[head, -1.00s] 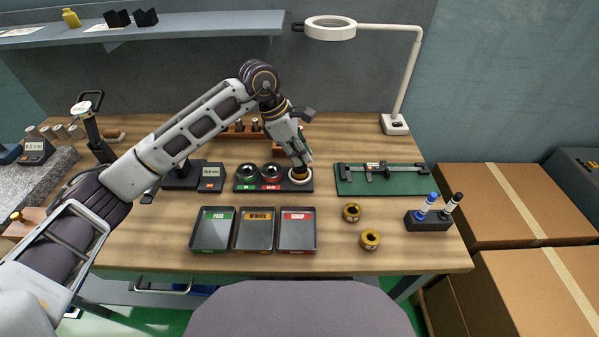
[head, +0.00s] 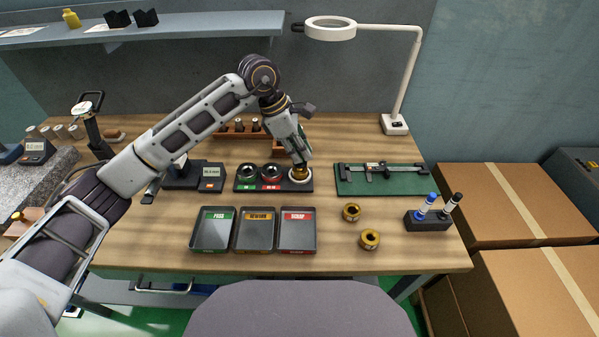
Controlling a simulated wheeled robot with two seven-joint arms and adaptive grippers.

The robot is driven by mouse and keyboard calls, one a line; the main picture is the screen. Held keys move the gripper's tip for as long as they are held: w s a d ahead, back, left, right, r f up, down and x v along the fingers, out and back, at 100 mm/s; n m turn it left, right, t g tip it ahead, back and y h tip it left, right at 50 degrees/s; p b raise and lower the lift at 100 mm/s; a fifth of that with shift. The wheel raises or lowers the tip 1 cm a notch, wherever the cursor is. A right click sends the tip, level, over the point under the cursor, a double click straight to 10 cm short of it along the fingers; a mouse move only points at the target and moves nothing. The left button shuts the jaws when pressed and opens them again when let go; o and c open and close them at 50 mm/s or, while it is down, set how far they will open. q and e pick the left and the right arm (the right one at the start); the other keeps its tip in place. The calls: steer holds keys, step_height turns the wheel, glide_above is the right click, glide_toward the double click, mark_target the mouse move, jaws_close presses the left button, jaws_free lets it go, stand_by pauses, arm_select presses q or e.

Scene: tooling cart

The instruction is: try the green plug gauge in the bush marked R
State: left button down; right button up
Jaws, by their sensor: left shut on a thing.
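The green plug gauge (head: 246,172) stands in the left place of a black block, above a green label. My left gripper (head: 301,164) is at the right end of that block, shut on a brass bush (head: 300,173) at the white ring (head: 291,179). The fingers hide part of the bush, and I cannot tell whether it is fully seated. Two other brass bushes, one (head: 351,212) behind the other (head: 369,239), stand on the table to the right. I cannot read an R on any bush. My right gripper is not in view.
A red gauge (head: 271,173) stands between the green gauge and the white ring. Three trays, green (head: 211,247), yellow (head: 254,248) and red (head: 297,248), lie in front. A caliper (head: 380,170) on a green mat and a marker holder (head: 428,221) are at right.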

arm_select(q)
steer(key=shift+r, duration=0.85)
stand_by(0.8)
steer(key=shift+r+p, duration=1.25)
steer(key=shift+r, duration=1.2)
